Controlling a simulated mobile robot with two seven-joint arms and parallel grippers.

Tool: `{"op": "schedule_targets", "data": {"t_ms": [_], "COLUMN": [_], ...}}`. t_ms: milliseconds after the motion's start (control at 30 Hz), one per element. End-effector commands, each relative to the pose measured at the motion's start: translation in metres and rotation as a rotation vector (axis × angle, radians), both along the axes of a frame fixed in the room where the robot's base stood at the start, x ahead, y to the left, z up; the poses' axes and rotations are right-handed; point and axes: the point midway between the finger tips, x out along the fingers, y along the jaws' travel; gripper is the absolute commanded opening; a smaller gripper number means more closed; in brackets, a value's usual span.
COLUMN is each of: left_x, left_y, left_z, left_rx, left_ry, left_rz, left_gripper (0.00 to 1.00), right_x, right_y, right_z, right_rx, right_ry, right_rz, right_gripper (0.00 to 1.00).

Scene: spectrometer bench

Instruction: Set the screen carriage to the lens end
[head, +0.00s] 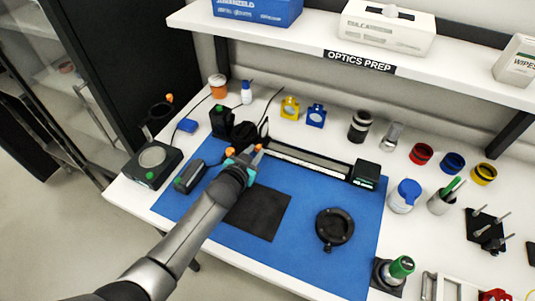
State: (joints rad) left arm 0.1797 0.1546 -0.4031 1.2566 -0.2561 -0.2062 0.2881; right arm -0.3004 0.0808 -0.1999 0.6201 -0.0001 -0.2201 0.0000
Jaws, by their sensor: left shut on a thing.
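A bench rail (310,163) runs from left to right along the back of the blue mat. A dark block with a green mark (367,174) stands at its right end. Dark upright parts (244,132) stand at its left end; I cannot tell the lens from the screen there. My left gripper (245,153), with orange fingertips, is at the rail's left end, shut on what appears to be the screen carriage, mostly hidden by the gripper. My right gripper is not in view.
The blue mat (290,245) holds a black square pad (258,212), a round black mount (334,229) and a small dark device (190,176). A black box (221,121) stands left of the rail. A shelf (300,50) overhangs the back. The mat's front is fairly clear.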

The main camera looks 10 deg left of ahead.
Motion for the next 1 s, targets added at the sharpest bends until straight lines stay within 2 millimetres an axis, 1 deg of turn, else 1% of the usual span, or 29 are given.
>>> {"op": "schedule_targets", "data": {"t_ms": [267, 300, 533, 833, 1000], "left_x": [0.0, 0.0, 0.0, -0.002, -0.013], "left_y": [0.001, 0.001, 0.0, 0.0, 0.003], "left_z": [-0.001, -0.001, -0.001, 0.0, 0.005], "left_rx": [0.0, 0.0, -0.001, -0.001, 0.001], "left_ry": [0.003, 0.003, 0.001, 0.001, 0.002], "left_rz": [0.002, 0.002, 0.001, 0.001, 0.0], "left_gripper": [0.0, 0.29, 0.55, 0.55, 0.55], "right_x": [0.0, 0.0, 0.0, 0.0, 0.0], "right_y": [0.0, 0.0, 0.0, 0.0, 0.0], "right_z": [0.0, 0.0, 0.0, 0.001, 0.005], "right_rx": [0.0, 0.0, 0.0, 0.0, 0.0], "right_ry": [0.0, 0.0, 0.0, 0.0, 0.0], "right_rz": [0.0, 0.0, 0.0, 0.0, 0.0], "right_gripper": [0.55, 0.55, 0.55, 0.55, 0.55]}}
